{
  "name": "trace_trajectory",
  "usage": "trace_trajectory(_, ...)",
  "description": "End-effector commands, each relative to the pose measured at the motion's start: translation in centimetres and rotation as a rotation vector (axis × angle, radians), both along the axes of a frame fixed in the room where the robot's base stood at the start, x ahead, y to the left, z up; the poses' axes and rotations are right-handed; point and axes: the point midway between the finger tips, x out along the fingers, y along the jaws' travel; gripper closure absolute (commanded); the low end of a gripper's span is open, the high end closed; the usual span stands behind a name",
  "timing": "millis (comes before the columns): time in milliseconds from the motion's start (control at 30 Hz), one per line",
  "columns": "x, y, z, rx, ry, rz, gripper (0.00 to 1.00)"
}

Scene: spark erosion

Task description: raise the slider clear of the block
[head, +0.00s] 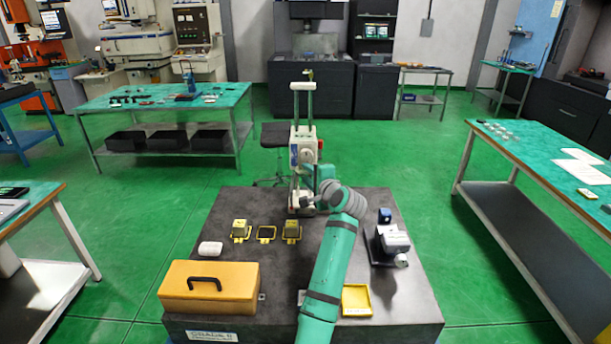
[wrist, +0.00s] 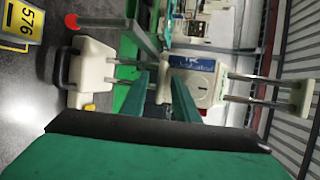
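The gauge stand has two upright posts with a cream slider (head: 304,148) partway up, above its base (head: 300,207). In the wrist view, which is turned sideways, the slider (wrist: 207,88) shows a round dial and a blue label.
A yellow case (head: 210,288), a white item (head: 210,248), a grey-white device (head: 391,240) and a yellow tray (head: 356,300) also rest on the dark table (head: 400,300).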

Motion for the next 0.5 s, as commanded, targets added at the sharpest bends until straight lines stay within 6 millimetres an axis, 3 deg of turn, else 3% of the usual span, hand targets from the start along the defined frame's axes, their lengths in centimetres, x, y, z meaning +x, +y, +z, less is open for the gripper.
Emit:
trace_trajectory(233,-1.4,-0.9,0.3,-0.001,-0.001,-0.003,0.72)
trace_trajectory(500,-5.7,-2.5,1.3,-0.001,-0.001,-0.001,0.72)
